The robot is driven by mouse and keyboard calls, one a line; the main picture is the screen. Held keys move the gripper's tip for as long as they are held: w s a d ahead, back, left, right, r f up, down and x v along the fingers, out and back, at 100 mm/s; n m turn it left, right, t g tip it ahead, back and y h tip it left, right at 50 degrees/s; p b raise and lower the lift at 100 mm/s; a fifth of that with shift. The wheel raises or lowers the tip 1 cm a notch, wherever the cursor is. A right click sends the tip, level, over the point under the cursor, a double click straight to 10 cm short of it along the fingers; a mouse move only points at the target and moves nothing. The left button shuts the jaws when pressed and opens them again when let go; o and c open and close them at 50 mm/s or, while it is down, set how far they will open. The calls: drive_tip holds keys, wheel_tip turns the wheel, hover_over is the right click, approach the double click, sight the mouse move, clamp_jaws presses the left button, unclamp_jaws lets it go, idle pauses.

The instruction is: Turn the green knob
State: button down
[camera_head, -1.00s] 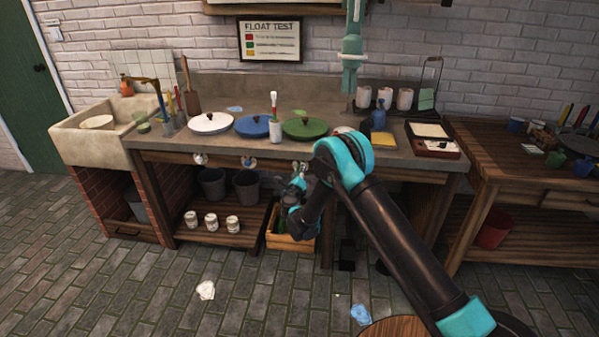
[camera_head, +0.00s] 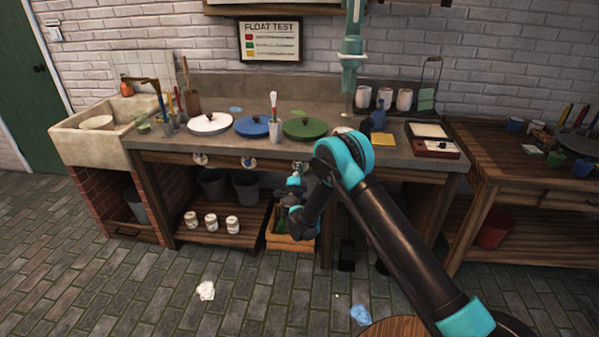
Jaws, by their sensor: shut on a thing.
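My gripper (camera_head: 298,169) is at the front of the stone-topped bench, below the green lid (camera_head: 305,128). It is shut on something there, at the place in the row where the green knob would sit. The knob itself is hidden behind my gripper and too small to make out. Two other knobs show on the bench front to the left: one (camera_head: 200,159) below the white lid (camera_head: 210,123) and one (camera_head: 249,162) below the blue lid (camera_head: 252,126).
A wooden crate (camera_head: 290,243) stands under my gripper. Grey buckets (camera_head: 246,187) and several white jars (camera_head: 211,221) are on the lower shelf to the left. My arm crosses in front of the bench. A side table (camera_head: 510,160) is at right.

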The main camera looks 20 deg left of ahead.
drive_tip(key=shift+s+n, duration=0.1)
drive_tip(key=shift+n, duration=1.5)
drive_tip(key=c, duration=1.3)
unclamp_jaws()
drive_tip(key=shift+o, duration=0.2)
drive_tip(key=v, duration=0.7)
drive_tip(key=shift+s, duration=0.2)
